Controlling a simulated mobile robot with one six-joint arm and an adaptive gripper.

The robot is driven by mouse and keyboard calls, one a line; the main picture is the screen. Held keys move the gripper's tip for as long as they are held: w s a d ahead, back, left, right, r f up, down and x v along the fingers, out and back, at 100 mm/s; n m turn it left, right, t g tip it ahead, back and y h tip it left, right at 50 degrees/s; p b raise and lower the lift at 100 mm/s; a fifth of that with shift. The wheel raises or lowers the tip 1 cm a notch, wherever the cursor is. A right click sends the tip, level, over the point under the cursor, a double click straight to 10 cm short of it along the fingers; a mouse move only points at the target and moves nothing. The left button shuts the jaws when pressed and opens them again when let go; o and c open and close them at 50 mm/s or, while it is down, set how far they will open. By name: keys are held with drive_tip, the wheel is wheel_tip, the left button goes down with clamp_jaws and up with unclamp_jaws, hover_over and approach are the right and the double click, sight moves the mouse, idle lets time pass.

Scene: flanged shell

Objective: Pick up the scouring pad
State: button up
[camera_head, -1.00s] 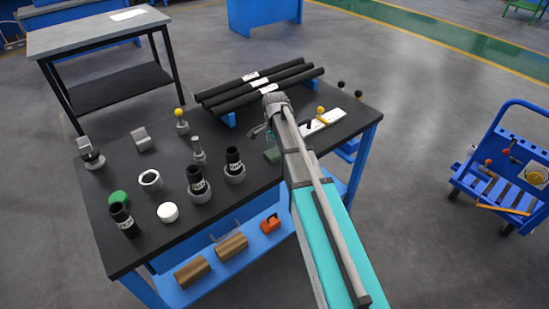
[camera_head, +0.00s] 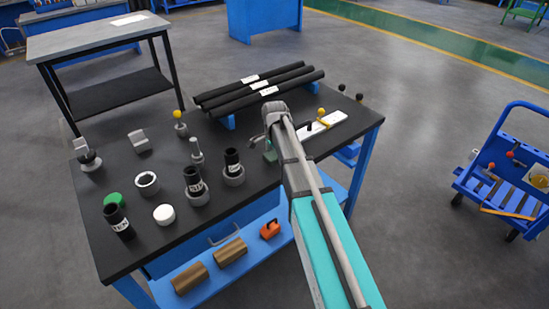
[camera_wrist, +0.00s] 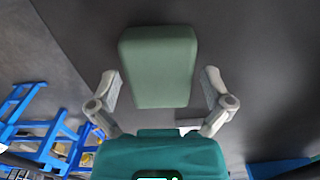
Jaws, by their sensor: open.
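The scouring pad is a green, rounded block. In the wrist view the pad (camera_wrist: 158,62) lies between and ahead of my fingers, with a gap on each side. In the head view only a small part of the pad (camera_head: 270,155) shows on the black bench top, beside my arm, which hides the rest. My gripper (camera_wrist: 161,85) is open, one finger on each side of the pad's near end, holding nothing. In the head view my gripper (camera_head: 268,140) is over the bench, close to the pad.
Black rods (camera_head: 262,88) lie on blue supports behind my gripper. A white plate (camera_head: 322,124) with a yellow knob is to the right. Several black cylinders in grey rings, a white cap (camera_head: 164,214) and a green cap (camera_head: 113,200) stand to the left. A blue cart (camera_head: 500,185) is far right.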

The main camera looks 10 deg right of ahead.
drive_tip(key=c, duration=1)
drive_tip(key=shift+o, duration=0.2)
drive_tip(key=shift+r, duration=0.1)
wheel_tip(320, 180, up, 3)
drive_tip(key=p, duration=0.2)
drive_tip(key=shift+f+p, duration=0.2)
drive_tip(key=shift+p, duration=0.15)
drive_tip(key=s+r+p, duration=1)
drive_tip(key=s, duration=0.4)
drive_tip(key=shift+r, duration=0.1)
